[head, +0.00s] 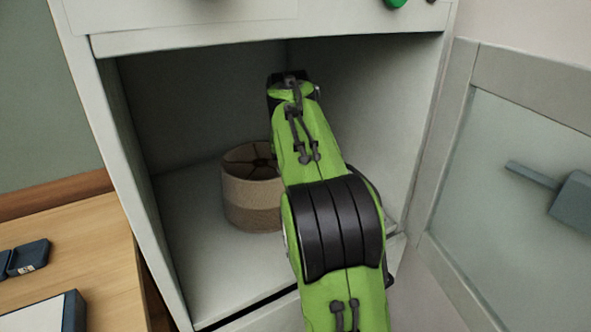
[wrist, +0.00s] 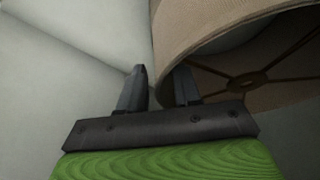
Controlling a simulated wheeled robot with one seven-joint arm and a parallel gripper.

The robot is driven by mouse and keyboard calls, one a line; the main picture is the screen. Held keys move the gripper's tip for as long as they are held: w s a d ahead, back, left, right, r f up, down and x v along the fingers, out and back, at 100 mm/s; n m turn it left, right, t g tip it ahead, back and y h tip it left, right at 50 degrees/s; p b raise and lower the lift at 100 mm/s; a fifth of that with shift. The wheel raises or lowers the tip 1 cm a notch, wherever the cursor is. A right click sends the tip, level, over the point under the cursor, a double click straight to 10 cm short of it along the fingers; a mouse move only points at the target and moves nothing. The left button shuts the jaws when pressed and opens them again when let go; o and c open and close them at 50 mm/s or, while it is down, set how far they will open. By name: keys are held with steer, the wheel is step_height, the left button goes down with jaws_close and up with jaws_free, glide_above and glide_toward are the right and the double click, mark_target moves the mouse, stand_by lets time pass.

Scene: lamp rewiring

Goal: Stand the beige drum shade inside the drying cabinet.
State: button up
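The beige drum shade (head: 252,203) stands upright on the floor of the drying cabinet (head: 200,278), its open top with dark spokes facing up. My arm hides its right side in the head view. In the wrist view the shade (wrist: 205,28) fills the upper right, with its rim close to my gripper (wrist: 160,80). The fingers are apart, with a gap between them. One finger is outside the shade wall and the other appears to be at the inner side of the rim. My gripper is hidden behind my arm in the head view.
The cabinet's glazed door (head: 520,190) is swung open at the right, with a handle. A wooden worktop (head: 75,250) with dark small items lies at the left. Cabinet floor is bare left and in front of the shade; the side walls are close.

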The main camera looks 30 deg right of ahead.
steer(key=v, duration=0.2)
steer(key=p+v, duration=0.1)
steer(key=v, duration=0.1)
steer(key=p+v, duration=0.1)
steer(key=v, duration=0.1)
steer(key=shift+s+a+f, duration=0.15)
steer(key=shift+a, duration=0.15)
steer(key=s+a+p, duration=0.1)
steer(key=s+a, duration=0.6)
steer(key=s, duration=0.1)
steer(key=shift+s+f, duration=0.3)
